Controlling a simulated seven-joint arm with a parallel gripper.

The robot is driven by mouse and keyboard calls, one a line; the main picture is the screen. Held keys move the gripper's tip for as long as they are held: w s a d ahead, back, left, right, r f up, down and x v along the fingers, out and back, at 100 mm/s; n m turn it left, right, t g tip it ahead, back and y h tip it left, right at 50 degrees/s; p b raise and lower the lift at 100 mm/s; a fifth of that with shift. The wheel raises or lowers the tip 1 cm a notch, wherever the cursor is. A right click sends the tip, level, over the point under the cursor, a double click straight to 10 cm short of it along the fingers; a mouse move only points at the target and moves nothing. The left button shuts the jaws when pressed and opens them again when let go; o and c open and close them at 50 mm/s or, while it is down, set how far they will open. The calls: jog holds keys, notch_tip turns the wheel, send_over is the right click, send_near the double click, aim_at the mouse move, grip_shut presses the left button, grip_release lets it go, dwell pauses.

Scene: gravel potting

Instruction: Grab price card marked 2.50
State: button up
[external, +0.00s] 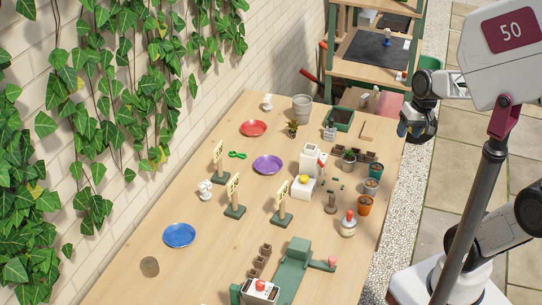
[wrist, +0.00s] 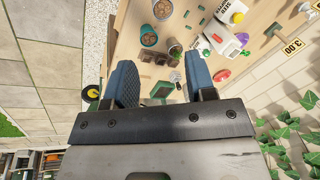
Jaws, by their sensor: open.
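Three price cards on green stands show in the external view: a far one (external: 218,153), a middle one (external: 233,186) and a near right one (external: 282,190). Their print is too small to read with certainty there. In the wrist view, one card (wrist: 293,44) reads 3.00 at the right edge. I cannot make out a card marked 2.50. My gripper (external: 415,127) is up beyond the table's right edge, well apart from the cards. Its two blue fingers are apart with nothing between them in the wrist view (wrist: 160,82).
Terracotta (external: 365,205) and grey pots (external: 371,186) line the right side. Ivy covers the left wall.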

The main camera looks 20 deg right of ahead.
jog(key=w+a+f+m+g+y, duration=0.2)
jog(key=w+a+f+m+y, duration=0.15)
jog(key=w+a, duration=0.75)
jog(key=m+g+y, duration=0.1)
jog(key=m+y, duration=0.7)
jog(key=m, duration=0.4)
send_over(235, 208)
jog(key=w+d, duration=0.2)
jog(key=d, duration=0.3)
jog(key=shift+n, duration=0.25)
jog(key=f, duration=2.1)
jog(key=shift+s+d+f, duration=0.1)
jog(key=shift+s, duration=0.1)
jog(key=shift+s+f, duration=0.15)
jog(key=shift+x, duration=2.55)
